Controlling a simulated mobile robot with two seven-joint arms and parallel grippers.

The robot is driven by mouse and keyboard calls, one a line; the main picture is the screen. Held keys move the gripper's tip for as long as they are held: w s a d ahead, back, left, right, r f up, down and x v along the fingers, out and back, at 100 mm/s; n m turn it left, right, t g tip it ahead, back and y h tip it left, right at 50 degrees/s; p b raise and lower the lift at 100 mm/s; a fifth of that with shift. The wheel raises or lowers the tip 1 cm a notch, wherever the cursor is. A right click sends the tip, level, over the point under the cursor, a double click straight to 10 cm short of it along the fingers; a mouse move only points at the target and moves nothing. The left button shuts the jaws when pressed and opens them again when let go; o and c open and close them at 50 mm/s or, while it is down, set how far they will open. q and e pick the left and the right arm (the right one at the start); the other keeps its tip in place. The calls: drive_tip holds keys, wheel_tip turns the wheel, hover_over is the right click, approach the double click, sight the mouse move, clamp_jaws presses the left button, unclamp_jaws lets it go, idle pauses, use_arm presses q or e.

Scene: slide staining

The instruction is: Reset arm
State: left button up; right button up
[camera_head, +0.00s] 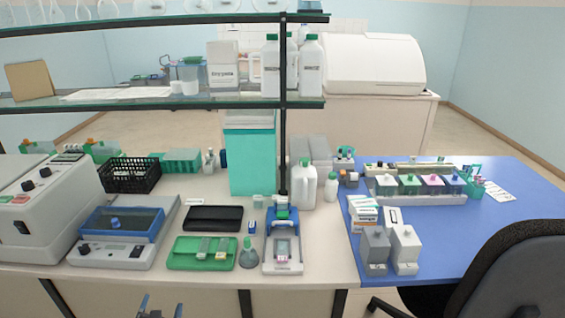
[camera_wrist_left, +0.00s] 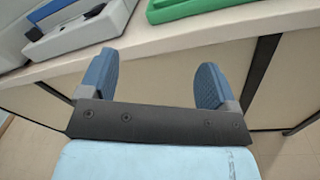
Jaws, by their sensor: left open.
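My left gripper (camera_head: 161,309) shows at the bottom edge of the head view, below and in front of the bench's front edge. In the left wrist view the left gripper (camera_wrist_left: 153,85) has its two blue fingers wide apart with nothing between them. It is in front of the cabinet face, below the bench top, and touches nothing that I can see. My right gripper is not in either view.
The white bench (camera_head: 205,273) holds a green tray with slides (camera_head: 183,262), a blue-lidded device (camera_head: 120,222), a flask (camera_head: 249,257) and a small slide device (camera_head: 283,254). A blue table (camera_head: 450,250) and a dark chair (camera_head: 515,270) are at right. Glass shelves (camera_head: 200,104) hang above.

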use_arm(q)
drive_tip(key=s+f+n+g+h, duration=0.1)
drive_tip(key=s+f+n+g, duration=0.25)
drive_tip(key=s+n, duration=0.4)
drive_tip(key=s+f+n+g, duration=0.3)
drive_tip(key=s+f+n, duration=0.1)
drive_tip(key=s+n, duration=0.4)
drive_tip(key=s+r+n+g+h, duration=0.2)
drive_tip(key=s+n+h, duration=0.2)
drive_tip(key=s+n, duration=1)
drive_tip(key=w+d+r+n+p, duration=0.1)
drive_tip(key=w+d+r+n, duration=0.1)
drive_tip(key=d+n, duration=0.2)
drive_tip(key=w+d+r+n+t+p, duration=0.1)
drive_tip(key=d+n, duration=0.3)
drive_tip(key=d, duration=0.4)
drive_tip(key=shift+w+d+r+p, duration=0.15)
drive_tip(key=shift+w+r+p, duration=0.3)
drive_tip(key=shift+p, duration=0.15)
drive_tip(key=shift+t, duration=0.25)
